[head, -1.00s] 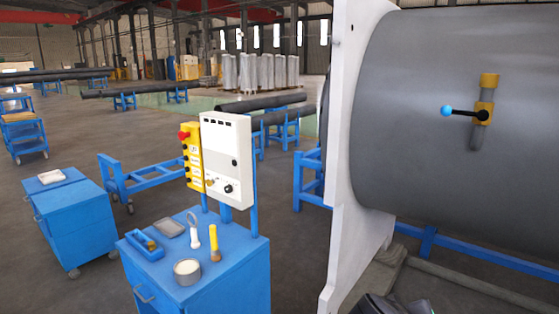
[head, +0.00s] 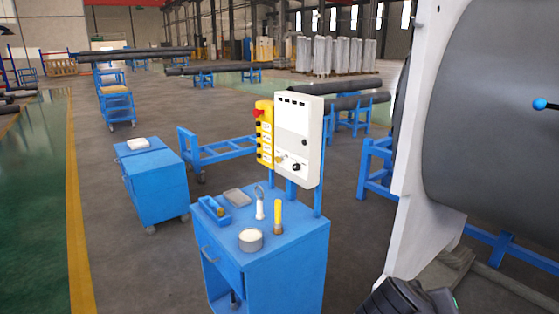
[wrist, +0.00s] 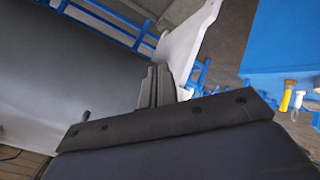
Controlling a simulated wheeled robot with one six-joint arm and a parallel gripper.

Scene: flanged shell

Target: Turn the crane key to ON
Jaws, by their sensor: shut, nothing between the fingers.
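A white control box (head: 298,140) stands on posts at the back of a blue cart (head: 285,238). A small brass-coloured piece (head: 280,158), possibly the key, and a black knob (head: 296,167) sit low on its front. Their position and labels are too small to read. A yellow button pendant (head: 264,133) with a red top button hangs at the box's left side. My gripper (wrist: 157,85) is shut and empty in the wrist view, pointing toward the white flange, well away from the box. In the head view, only dark parts of my arm show at the bottom right.
The big grey shell (head: 490,110) with its white flange (head: 425,150) stands close on the right. A tin (head: 250,240), a yellow-handled tool (head: 278,216) and a blue tray (head: 214,211) lie on the cart top. A second blue cabinet (head: 155,180) stands left. Floor before it is clear.

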